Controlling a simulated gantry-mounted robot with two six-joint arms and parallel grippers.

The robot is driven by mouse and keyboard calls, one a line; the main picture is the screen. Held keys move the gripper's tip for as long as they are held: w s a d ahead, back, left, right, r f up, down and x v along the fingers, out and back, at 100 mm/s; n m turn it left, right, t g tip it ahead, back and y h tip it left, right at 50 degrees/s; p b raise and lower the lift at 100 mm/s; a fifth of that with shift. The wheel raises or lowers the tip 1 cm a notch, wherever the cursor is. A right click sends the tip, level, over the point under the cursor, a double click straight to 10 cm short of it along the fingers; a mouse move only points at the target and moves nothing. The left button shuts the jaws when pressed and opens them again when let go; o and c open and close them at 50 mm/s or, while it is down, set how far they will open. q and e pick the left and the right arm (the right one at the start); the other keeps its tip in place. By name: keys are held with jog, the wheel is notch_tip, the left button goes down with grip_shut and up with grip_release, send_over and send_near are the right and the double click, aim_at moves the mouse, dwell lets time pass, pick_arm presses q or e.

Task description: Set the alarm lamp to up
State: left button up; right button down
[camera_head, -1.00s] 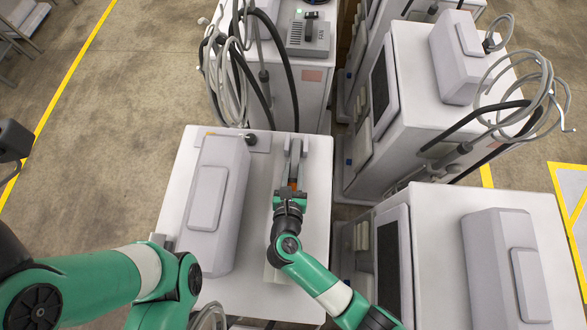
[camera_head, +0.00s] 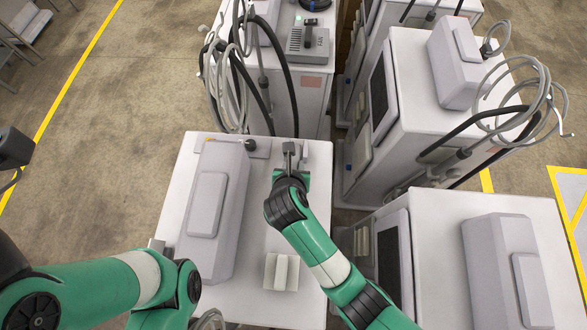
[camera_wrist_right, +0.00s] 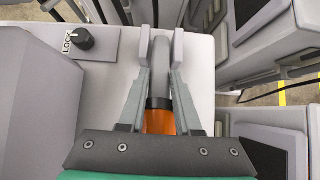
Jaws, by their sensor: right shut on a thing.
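The alarm lamp (camera_wrist_right: 159,122) shows in the right wrist view as a grey stem with a black collar and an orange section. It lies between the two fingers of my right gripper (camera_wrist_right: 161,48), the orange end near the palm. In the head view my right gripper (camera_head: 290,150) is at the far end of the near machine's white top (camera_head: 255,265). Its fingers are shut on the lamp, which it mostly hides there. I cannot tell the lamp's exact tilt. My left arm comes in from the left; its gripper is out of view.
A long grey housing (camera_head: 211,210) stands left of the right gripper. A black knob (camera_wrist_right: 85,39) marked LOCK is near it. A small pale block (camera_head: 281,272) sits nearer on the top. Cables (camera_head: 225,85) hang at the machine behind. Other machines (camera_head: 480,255) stand right.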

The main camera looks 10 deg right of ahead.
jog(key=shift+w+d+r+g+y, duration=0.15)
jog(key=shift+w+r+g+y, duration=0.15)
jog(key=shift+w+r+g, duration=0.35)
jog(key=shift+s+f, duration=0.1)
jog(key=shift+s, duration=0.1)
pick_arm(q)
jog(key=shift+c, duration=0.4)
